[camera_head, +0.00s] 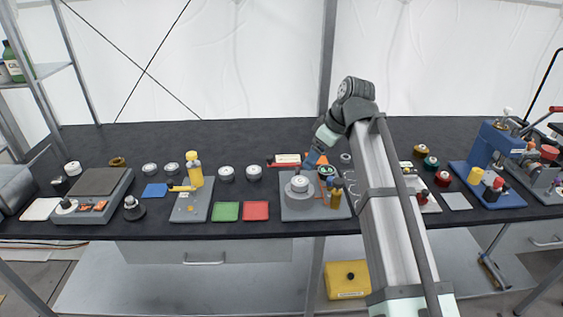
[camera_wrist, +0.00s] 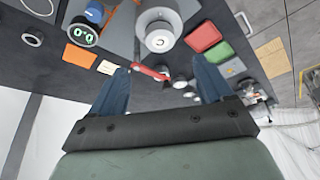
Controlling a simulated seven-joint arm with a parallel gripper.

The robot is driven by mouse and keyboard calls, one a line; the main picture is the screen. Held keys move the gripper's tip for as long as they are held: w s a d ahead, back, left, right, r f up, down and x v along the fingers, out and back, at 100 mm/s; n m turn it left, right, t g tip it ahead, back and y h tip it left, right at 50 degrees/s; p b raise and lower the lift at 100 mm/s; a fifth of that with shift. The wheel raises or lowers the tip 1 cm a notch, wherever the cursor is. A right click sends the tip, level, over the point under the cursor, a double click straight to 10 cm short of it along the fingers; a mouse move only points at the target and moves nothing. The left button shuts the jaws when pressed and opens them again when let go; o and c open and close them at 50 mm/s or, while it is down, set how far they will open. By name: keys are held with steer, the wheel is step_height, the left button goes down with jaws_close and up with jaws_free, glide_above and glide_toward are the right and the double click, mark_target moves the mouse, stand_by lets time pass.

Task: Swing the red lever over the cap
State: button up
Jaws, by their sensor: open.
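My gripper (camera_head: 315,157) is open; its two blue fingers (camera_wrist: 160,70) point down over the bench behind a grey base plate (camera_head: 292,211). A red bar (camera_wrist: 150,73), probably the lever, shows between the fingertips in the wrist view, at the plate's far edge. I cannot tell whether the fingers touch it. A round grey-white capped cylinder (camera_head: 299,184) stands upright on the plate; it also shows in the wrist view (camera_wrist: 158,38). The bar lies beside this cylinder, not over it. My arm hides part of the bench to the right.
A dark round device with green marks (camera_wrist: 83,34) and a brass cylinder (camera_head: 337,192) stand on the plate's right side. Red (camera_head: 255,211) and green (camera_head: 226,212) pads lie to its left. A blue press (camera_head: 490,165) stands far right.

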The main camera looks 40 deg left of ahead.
steer(key=shift+a+f, duration=0.1)
steer(key=shift+f, duration=0.05)
steer(key=shift+c, duration=0.7)
steer(key=a+f+t, duration=0.1)
steer(key=s+a+f+n+t+h, duration=0.1)
steer(key=f, duration=0.1)
steer(key=s+a+f+n+t+h, duration=0.1)
steer(key=a+f, duration=0.1)
steer(key=shift+f, duration=0.15)
steer(key=c, duration=0.4)
steer(key=s+a+f+n+t+h, duration=0.2)
steer(key=s+a+f+n+t, duration=0.1)
steer(key=a+n+t, duration=0.15)
steer(key=n+t+y, duration=0.1)
steer(key=n+t, duration=1)
glide_toward(267, 159)
steer(key=w, duration=0.7)
steer(key=w+a, duration=0.1)
steer(key=w, duration=0.3)
steer(key=shift+w, duration=0.1)
steer(key=shift+c, duration=0.2)
jaws_close()
